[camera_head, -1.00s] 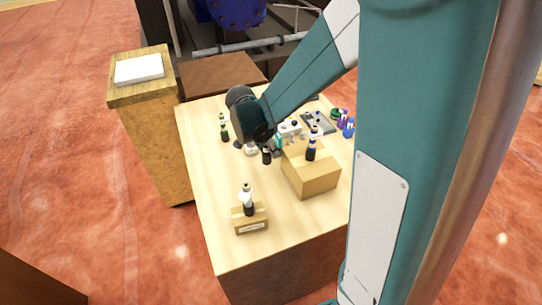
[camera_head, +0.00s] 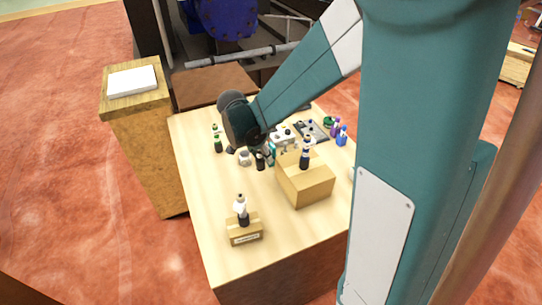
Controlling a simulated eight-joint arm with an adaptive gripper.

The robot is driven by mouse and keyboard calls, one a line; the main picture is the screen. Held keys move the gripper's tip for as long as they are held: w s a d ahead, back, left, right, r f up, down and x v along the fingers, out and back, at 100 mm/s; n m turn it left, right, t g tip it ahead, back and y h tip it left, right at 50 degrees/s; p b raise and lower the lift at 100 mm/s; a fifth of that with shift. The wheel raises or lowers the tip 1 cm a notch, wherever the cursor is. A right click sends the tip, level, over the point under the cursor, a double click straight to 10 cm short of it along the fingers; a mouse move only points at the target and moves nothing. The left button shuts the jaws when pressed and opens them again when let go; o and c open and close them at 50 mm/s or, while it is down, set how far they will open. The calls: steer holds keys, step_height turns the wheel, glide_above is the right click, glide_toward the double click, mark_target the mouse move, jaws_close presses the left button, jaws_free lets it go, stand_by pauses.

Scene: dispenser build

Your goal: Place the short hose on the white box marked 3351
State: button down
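A flat white box (camera_head: 132,81) lies on top of the wooden stand at the left; no marking on it is readable, so I cannot confirm the number 3351. I cannot make out a short hose among the small items on the table. My arm reaches over the table's back part, and its dark wrist hangs above the small items. My gripper is at the end of this wrist, mostly hidden by it and mixed with the clutter below. I cannot tell whether it is open, shut or holding anything.
The pale table (camera_head: 205,205) carries a cardboard box (camera_head: 305,186) with bottles at it, and a small labelled holder (camera_head: 245,233) with a bottle. Dark bottles (camera_head: 218,144), a grey tray (camera_head: 311,131) and blue and purple bottles (camera_head: 342,137) stand farther back. The table's left front is clear.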

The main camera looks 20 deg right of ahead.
steer(key=shift+r, duration=0.1)
step_height(320, 180, up, 17)
steer(key=s+d+p, duration=0.1)
steer(key=s+d, duration=0.4)
steer(key=d, duration=0.8)
steer(key=s+d+m, duration=0.1)
steer(key=s+d, duration=0.3)
steer(key=d, duration=0.8)
steer(key=s+d+p, duration=0.1)
steer(key=s+d, duration=0.4)
steer(key=d, duration=0.8)
step_height(320, 180, down, 11)
steer(key=shift+f, duration=2.9)
